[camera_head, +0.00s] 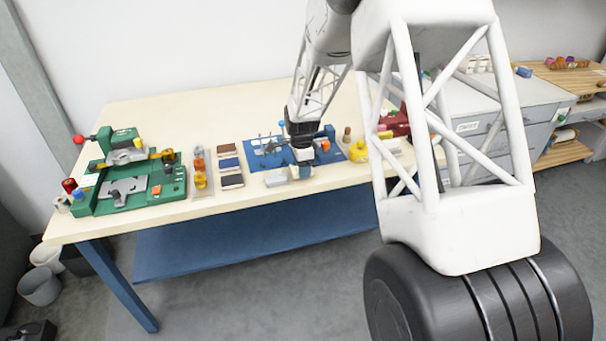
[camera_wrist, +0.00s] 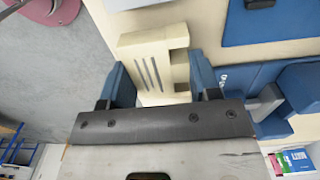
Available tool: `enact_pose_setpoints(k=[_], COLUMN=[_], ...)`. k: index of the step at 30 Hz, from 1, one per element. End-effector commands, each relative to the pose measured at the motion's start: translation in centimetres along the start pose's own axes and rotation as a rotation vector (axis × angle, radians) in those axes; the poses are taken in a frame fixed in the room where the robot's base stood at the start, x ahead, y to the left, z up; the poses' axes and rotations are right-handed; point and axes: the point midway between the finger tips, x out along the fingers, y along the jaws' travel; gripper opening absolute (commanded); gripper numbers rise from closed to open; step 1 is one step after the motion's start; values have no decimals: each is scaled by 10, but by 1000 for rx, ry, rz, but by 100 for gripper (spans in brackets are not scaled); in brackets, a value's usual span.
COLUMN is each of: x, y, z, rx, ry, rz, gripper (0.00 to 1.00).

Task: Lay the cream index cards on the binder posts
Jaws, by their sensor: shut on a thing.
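My gripper (camera_wrist: 162,84) has its two blue fingers on either side of a cream, block-like piece (camera_wrist: 153,60), which I take for the cream index cards. It has several grey stripes on its face and a stepped right edge. In the head view my gripper (camera_head: 302,168) is over the front right part of a blue board (camera_head: 262,161), near the table's front edge, with a pale piece at its tip. The board also shows at the right of the wrist view (camera_wrist: 240,75). I cannot make out the binder posts for certain.
A green fixture (camera_head: 125,185) stands on the table's left. Brown and navy stacks (camera_head: 229,163) lie left of the board, and a pale grey block (camera_head: 275,178) lies in front. A yellow object (camera_head: 358,152) and a red device (camera_head: 396,124) stand right. The table's back is clear.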

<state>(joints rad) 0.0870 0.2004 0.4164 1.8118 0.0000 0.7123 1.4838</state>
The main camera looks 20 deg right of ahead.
Motion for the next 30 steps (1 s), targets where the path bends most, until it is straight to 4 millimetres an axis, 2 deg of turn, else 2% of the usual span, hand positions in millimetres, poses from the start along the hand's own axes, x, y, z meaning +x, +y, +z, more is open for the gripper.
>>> enact_pose_setpoints(k=[30], x=[-56], y=[0], z=[0], rx=[0], ry=[0], rz=[0], gripper=[36])
